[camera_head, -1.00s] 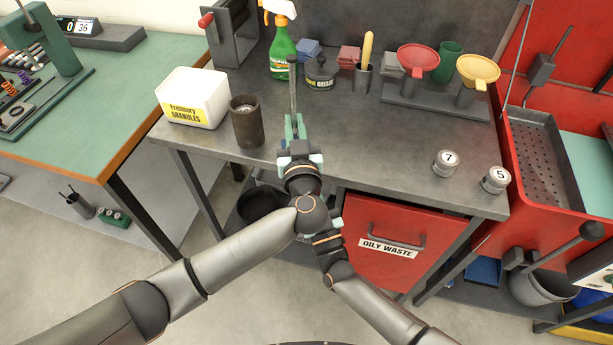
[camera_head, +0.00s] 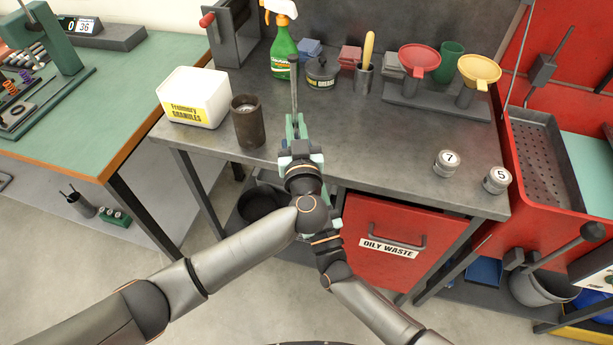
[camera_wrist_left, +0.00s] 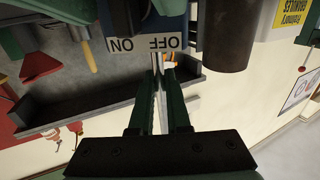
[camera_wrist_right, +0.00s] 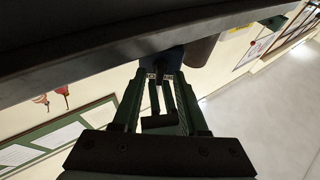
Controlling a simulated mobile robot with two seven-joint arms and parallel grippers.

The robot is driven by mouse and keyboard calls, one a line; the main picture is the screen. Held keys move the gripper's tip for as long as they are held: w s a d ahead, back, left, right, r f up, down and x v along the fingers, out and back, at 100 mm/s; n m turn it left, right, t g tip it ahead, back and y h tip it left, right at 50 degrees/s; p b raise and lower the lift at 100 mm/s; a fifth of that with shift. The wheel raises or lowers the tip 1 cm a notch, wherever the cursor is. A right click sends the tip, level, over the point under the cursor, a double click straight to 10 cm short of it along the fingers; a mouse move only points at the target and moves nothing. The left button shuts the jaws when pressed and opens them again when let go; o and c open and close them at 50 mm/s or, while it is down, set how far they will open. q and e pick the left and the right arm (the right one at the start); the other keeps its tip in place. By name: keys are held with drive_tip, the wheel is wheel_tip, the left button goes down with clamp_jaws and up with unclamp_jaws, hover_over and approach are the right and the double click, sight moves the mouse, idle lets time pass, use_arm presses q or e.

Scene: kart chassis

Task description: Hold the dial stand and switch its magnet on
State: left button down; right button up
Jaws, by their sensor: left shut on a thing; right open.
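The dial stand is mostly hidden by my left arm in the head view, where a thin grey rod (camera_head: 294,93), apparently its post, rises beyond the gripper. Its blue base (camera_wrist_left: 160,25) with a label reading ON and OFF (camera_wrist_left: 145,43) shows upside down in the left wrist view. My left gripper (camera_head: 295,125) is shut on the stand at the bench's front edge; its fingers (camera_wrist_left: 158,65) meet just before the label. My right gripper (camera_wrist_right: 160,78) is open, its fingers pointing at the blue base (camera_wrist_right: 172,60). A dark part shows between them; I cannot tell whether it touches.
A brown cup (camera_head: 247,125) stands close left of my left gripper, beside a white granules tub (camera_head: 194,98). A spray bottle (camera_head: 284,55), grease tin (camera_head: 321,74) and funnels (camera_head: 419,59) stand behind.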

drive_tip(key=s+d+f+n, duration=0.1)
drive_tip(key=s+d+f, duration=0.1)
drive_tip(key=s, duration=0.3)
drive_tip(key=s+d+f+n+y, duration=0.1)
drive_tip(key=s+f, duration=0.1)
drive_tip(key=s, duration=0.3)
drive_tip(key=shift+s+d+f, duration=0.25)
drive_tip(key=shift+d+f, duration=0.05)
drive_tip(key=shift+d, duration=0.05)
drive_tip(key=shift+c, duration=0.3)
